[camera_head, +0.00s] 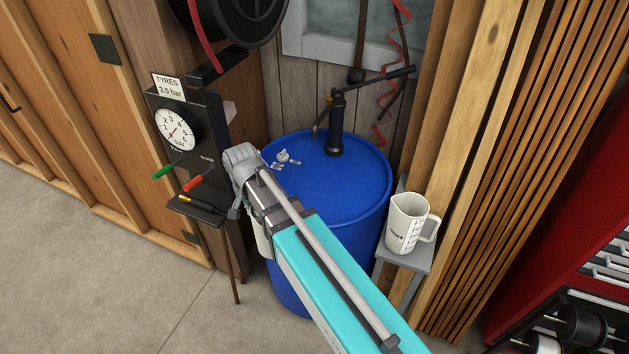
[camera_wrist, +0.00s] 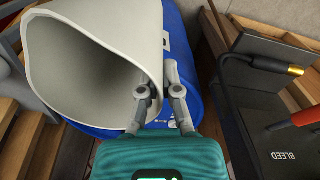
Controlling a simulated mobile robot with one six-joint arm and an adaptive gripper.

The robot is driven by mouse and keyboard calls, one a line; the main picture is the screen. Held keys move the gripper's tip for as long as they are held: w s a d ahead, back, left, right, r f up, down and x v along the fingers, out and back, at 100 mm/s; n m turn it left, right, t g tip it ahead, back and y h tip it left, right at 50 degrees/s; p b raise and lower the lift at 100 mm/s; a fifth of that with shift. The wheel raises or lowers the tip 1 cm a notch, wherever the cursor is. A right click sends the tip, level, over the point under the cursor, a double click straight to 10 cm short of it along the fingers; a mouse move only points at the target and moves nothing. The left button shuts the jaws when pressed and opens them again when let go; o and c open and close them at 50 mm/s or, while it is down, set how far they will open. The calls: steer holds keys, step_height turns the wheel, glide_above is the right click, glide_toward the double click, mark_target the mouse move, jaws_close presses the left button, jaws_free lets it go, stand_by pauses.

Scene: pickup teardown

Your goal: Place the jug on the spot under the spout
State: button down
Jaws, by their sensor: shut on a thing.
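A large pale vessel (camera_wrist: 90,50) that looks like a jug fills the left of the wrist view, its wide mouth turned towards the camera. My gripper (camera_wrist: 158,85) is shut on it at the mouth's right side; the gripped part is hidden. In the head view my gripper (camera_head: 242,178) is at the drum's left edge. A pale sliver of the vessel (camera_head: 262,240) shows beside my arm, which hides the rest. The black hand pump (camera_head: 337,125) stands on the blue drum (camera_head: 345,185), its short spout (camera_head: 316,130) pointing left. I cannot make out a marked spot.
Another white jug (camera_head: 404,222) with printed marks stands upright on a small grey shelf (camera_head: 425,258) right of the drum. The black tyre-gauge panel (camera_head: 188,120) with coloured levers is close left of my gripper. Small metal fittings (camera_head: 284,157) lie on the drum top. Timber stands at right.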

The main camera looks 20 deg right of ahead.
steer(key=shift+w+d, duration=0.15)
steer(key=shift+w, duration=0.15)
stand_by(0.5)
step_height(320, 180, down, 3)
steer(key=b, duration=0.3)
steer(key=shift+s, duration=0.1)
stand_by(0.4)
